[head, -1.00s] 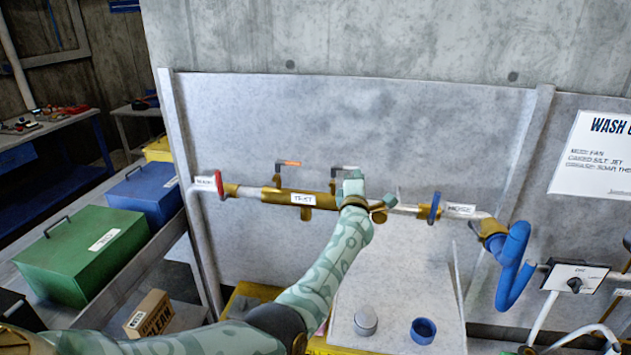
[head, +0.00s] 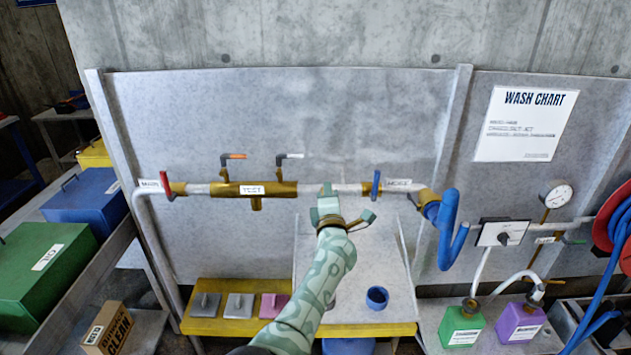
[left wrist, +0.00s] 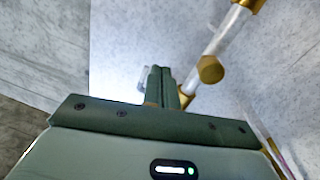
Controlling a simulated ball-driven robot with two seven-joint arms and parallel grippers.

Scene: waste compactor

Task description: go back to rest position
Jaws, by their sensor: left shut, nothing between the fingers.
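My left gripper (head: 328,198) is in front of the wall pipe in the head view, just right of the brass TEST section (head: 270,189). Its fingers are together with nothing between them, as the left wrist view (left wrist: 162,88) also shows. The pipe runs from a red-handled MAIN valve (head: 164,186) to a blue-handled HOSE valve (head: 376,185). Two small levers stand above the TEST section, one orange-tipped (head: 236,156) and one grey-tipped (head: 293,156). I cannot tell whether the gripper touches the pipe. My right gripper is not in view.
Green (head: 40,270) and blue (head: 85,207) boxes stand left. Green (head: 462,328) and purple (head: 519,323) jugs and a red hose reel (head: 610,235) are right.

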